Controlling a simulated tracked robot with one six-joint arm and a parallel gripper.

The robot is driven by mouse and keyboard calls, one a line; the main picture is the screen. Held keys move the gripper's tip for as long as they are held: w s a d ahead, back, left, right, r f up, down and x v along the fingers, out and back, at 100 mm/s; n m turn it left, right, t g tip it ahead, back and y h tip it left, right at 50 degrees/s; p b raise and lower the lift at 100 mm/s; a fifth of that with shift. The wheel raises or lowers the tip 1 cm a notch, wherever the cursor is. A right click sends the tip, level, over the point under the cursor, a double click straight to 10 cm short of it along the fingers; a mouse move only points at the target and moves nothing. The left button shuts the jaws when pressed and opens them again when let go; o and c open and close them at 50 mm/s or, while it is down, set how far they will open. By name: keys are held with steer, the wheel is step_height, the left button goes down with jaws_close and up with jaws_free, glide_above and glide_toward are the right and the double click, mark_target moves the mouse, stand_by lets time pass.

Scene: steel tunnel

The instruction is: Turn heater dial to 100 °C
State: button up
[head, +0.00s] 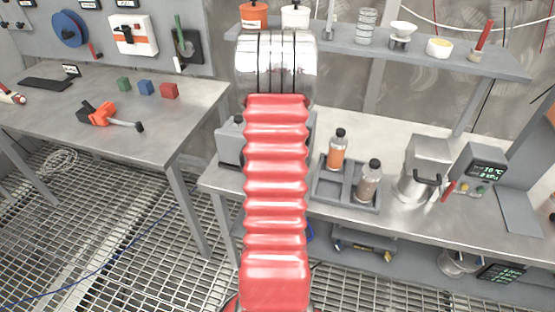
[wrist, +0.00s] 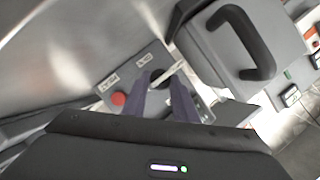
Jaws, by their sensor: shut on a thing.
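In the wrist view, a grey control panel (wrist: 125,72) carries a dark dial (wrist: 157,75) with a pale pointer strip, a red button (wrist: 118,99) and small white labels. The purple fingers of my gripper (wrist: 160,86) stand on either side of the dial and are shut on it. The dial's scale and setting cannot be read. In the head view, my red arm and its silver joint cover the middle, and my gripper is hidden. A grey box (head: 229,147) with a dark top part shows beside my arm; I cannot tell if it is the heater.
In the wrist view, a grey box with a black handle (wrist: 250,45) stands close to the dial. In the head view, a rack (head: 327,188) with two bottles, a metal pot (head: 418,190) and a display unit (head: 487,165) reading 18 °C stand right of my arm.

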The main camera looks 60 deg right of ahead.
steer(key=shift+f, duration=0.1)
steer(key=o, duration=1)
steer(key=shift+o, duration=0.2)
